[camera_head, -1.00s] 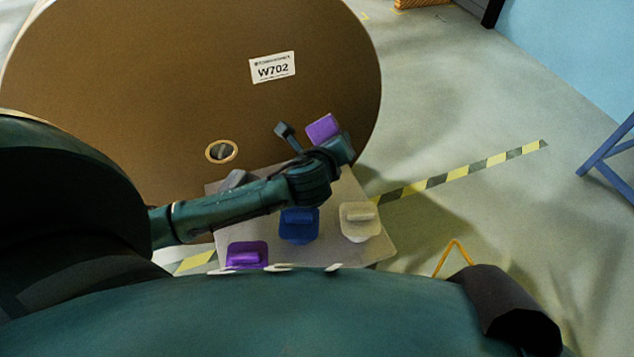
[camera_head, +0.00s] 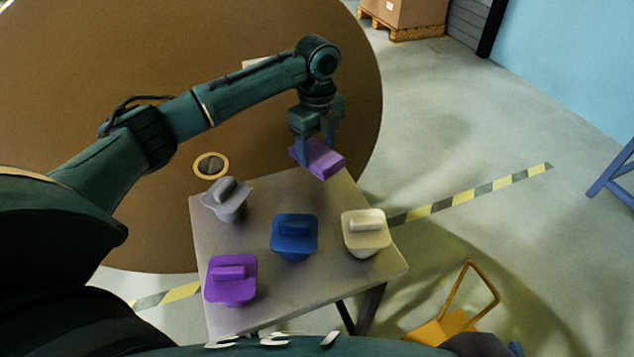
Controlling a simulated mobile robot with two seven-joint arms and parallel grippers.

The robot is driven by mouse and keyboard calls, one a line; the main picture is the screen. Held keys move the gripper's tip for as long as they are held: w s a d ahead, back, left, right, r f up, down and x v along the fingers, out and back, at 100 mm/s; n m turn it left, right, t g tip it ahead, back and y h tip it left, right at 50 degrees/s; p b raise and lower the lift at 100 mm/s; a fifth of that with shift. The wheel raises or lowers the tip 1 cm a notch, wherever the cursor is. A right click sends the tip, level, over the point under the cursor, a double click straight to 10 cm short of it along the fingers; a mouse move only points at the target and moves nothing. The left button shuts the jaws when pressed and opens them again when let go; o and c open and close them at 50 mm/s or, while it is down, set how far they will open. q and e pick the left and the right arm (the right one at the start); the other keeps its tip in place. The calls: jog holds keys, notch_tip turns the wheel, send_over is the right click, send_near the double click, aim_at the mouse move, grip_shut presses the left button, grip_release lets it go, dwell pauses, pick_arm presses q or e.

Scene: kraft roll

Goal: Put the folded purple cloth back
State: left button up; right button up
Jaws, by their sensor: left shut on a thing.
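My left gripper (camera_head: 318,158) points down above the far right part of a small grey table (camera_head: 330,270). It is shut on the folded purple cloth (camera_head: 326,160), a flat purple block held above the table's far edge. On the table stand a purple holder-like piece (camera_head: 230,290) at front left, a blue one (camera_head: 294,245) in the middle, a cream one (camera_head: 367,245) at right and a grey one (camera_head: 228,212) at far left. Each has a raised bar on top. My right gripper is not in view.
A huge brown kraft roll (camera_head: 100,70) with a core hole (camera_head: 211,166) stands right behind the table. A yellow frame (camera_head: 480,285) is at right of the table. A striped floor line (camera_head: 480,192) crosses open floor. A blue stand (camera_head: 612,178) is at far right.

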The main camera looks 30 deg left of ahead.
aim_at(318, 152)
pick_arm(q)
notch_tip(318, 152, down, 8)
jog(key=shift+f+b, duration=0.1)
jog(key=shift+b, duration=0.65)
jog(key=o, duration=0.9)
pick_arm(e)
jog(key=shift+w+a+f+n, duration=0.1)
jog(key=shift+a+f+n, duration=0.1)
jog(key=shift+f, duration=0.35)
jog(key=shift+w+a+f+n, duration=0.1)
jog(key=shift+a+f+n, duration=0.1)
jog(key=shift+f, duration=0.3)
pick_arm(q)
notch_tip(318, 152, up, 11)
jog(key=p, duration=0.2)
jog(key=shift+p, duration=0.3)
jog(key=shift+r, duration=0.6)
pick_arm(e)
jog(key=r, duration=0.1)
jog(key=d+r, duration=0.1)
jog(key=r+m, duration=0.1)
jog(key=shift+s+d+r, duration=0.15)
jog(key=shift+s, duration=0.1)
